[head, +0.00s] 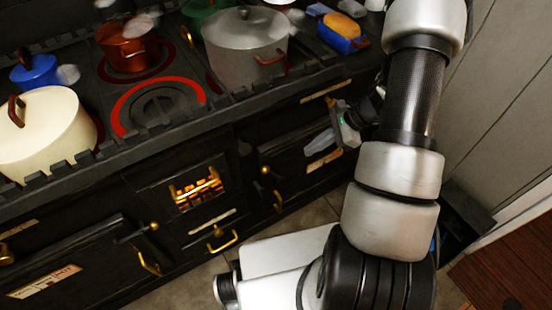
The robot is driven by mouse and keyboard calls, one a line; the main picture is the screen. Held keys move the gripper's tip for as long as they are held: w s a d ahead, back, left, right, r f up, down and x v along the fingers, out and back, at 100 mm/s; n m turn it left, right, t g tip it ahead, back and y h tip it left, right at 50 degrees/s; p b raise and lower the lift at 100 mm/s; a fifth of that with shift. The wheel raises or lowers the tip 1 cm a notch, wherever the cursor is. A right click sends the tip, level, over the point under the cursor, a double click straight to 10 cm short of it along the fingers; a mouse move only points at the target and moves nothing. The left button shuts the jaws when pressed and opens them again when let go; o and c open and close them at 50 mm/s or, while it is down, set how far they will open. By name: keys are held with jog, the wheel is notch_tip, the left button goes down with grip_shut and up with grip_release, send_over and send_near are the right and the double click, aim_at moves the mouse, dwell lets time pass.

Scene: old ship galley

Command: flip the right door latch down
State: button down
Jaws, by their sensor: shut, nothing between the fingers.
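The right oven door (295,165) is a dark panel on the black stove, below the cooktop edge. A small brass knob (265,170) at its left side appears to belong to its latch; the lever's exact position is too small to tell. A brass handle (278,201) hangs below the knob. My gripper (345,127) is in front of the right part of this door, to the right of the latch and apart from it. It is shut and empty; its fingertips are small and hard to make out.
The firebox (197,187) glows in the middle, with a brass handle (222,241) below. The left oven door (85,262) has a similar latch (136,233). Pots, including a large grey one (245,50), stand on the cooktop. A wall (505,95) is close on the right.

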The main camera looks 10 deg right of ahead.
dwell(0.3)
jog(key=b, duration=0.3)
send_near(270, 171)
notch_tip(270, 171, down, 4)
jog(key=shift+w+a+r, duration=0.1)
jog(key=shift+w+a, duration=0.1)
jog(key=shift+a, duration=0.6)
jog(key=shift+w+a+r, duration=0.1)
jog(key=shift+w+a, duration=0.05)
jog(key=shift+a, duration=0.7)
jog(key=shift+a+f, duration=0.1)
